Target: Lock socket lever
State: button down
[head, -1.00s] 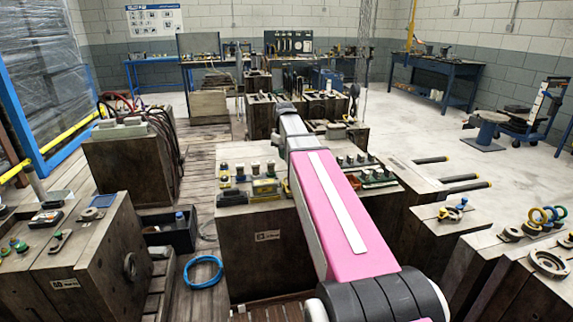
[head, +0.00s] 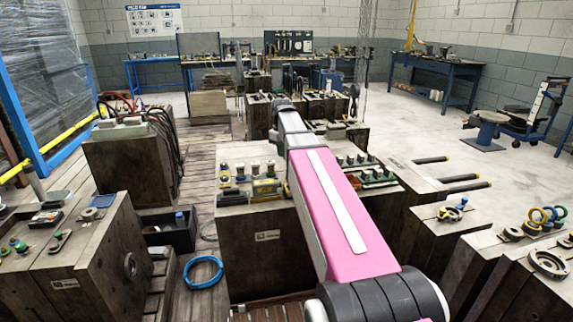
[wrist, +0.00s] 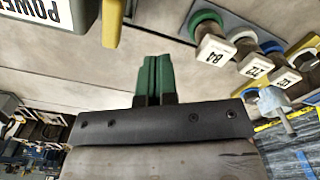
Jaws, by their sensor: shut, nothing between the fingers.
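My gripper (wrist: 154,82) shows in the wrist view with its two green fingertips together and nothing between them. Ahead and to the left of the fingertips, a yellow bar (wrist: 112,22) juts down beside a dark housing with a white label (wrist: 38,10) reading POWER; it may be the socket lever. The fingertips are apart from the bar, over a bare pale surface. The bar's upper end is cut off by the frame. In the head view, yellow-and-grey connectors (head: 265,186) stand on the middle block; my arm hides part of that block's top, and my fingertips cannot be made out.
In the wrist view, tagged plugs with green (wrist: 207,22), blue and yellow rings stand in a row at the upper right. In the head view, green connectors (head: 377,177) stand right of my arm. A blue cable coil (head: 203,272) lies on the floor at left.

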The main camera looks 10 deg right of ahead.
notch_tip(320, 180, up, 6)
jog(key=shift+r, duration=0.15)
dwell(0.6)
